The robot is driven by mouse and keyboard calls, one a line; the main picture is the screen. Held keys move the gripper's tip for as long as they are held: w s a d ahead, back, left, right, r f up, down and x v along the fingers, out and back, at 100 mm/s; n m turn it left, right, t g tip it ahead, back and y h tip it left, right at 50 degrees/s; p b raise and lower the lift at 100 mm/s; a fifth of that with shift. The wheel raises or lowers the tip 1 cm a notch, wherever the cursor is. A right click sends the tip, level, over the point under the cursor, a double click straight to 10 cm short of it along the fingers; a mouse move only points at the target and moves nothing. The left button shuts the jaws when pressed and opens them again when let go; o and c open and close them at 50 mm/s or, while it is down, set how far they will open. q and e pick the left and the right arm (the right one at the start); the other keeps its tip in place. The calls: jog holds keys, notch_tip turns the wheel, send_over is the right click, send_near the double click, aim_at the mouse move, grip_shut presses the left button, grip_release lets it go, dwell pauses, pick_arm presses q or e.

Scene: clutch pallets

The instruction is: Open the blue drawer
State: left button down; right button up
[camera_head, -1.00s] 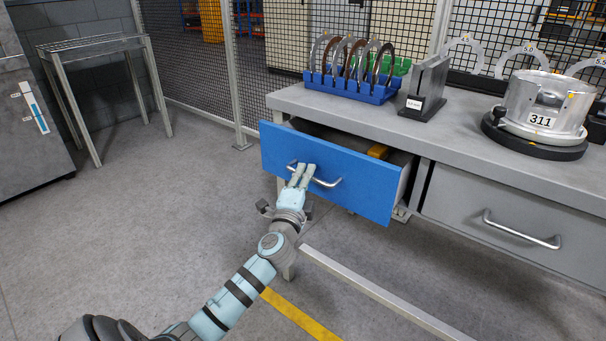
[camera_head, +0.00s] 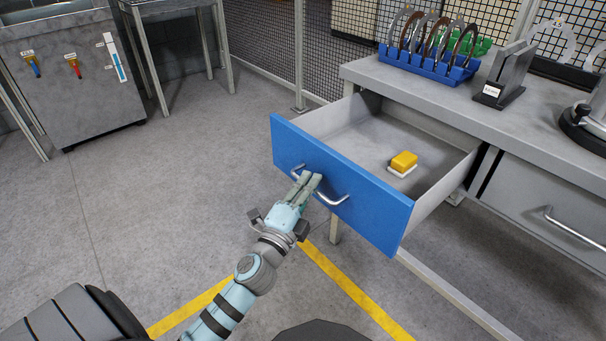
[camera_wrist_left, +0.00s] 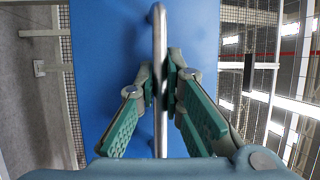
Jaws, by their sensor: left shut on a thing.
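The blue drawer (camera_head: 365,205) stands pulled well out of the grey workbench, so its grey inside shows. Its front also fills the middle of the left wrist view (camera_wrist_left: 98,60). A curved metal handle (camera_head: 335,201) runs across the front, and it shows upright in the left wrist view (camera_wrist_left: 159,40). My left gripper (camera_head: 308,184) is shut on this handle, with one finger on either side of the bar in the left wrist view (camera_wrist_left: 162,90). My right gripper is not in view.
A yellow and white block (camera_head: 403,162) lies in the drawer. A blue rack (camera_head: 430,68) with several rings and a dark grey stand (camera_head: 507,75) are on the workbench (camera_head: 440,100). A closed grey drawer (camera_head: 560,195) is at right. Open floor lies left of the drawer.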

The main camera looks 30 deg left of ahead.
pick_arm(q)
jog(key=shift+s, duration=0.3)
jog(key=c, duration=1.7)
grip_release()
jog(key=s, duration=0.4)
jog(key=s+f, duration=0.1)
jog(key=s, duration=0.2)
jog(key=s+d+f, duration=0.1)
jog(key=s, duration=0.3)
jog(key=shift+s+d, duration=0.1)
jog(key=shift+s, duration=0.25)
jog(key=shift+f, duration=0.1)
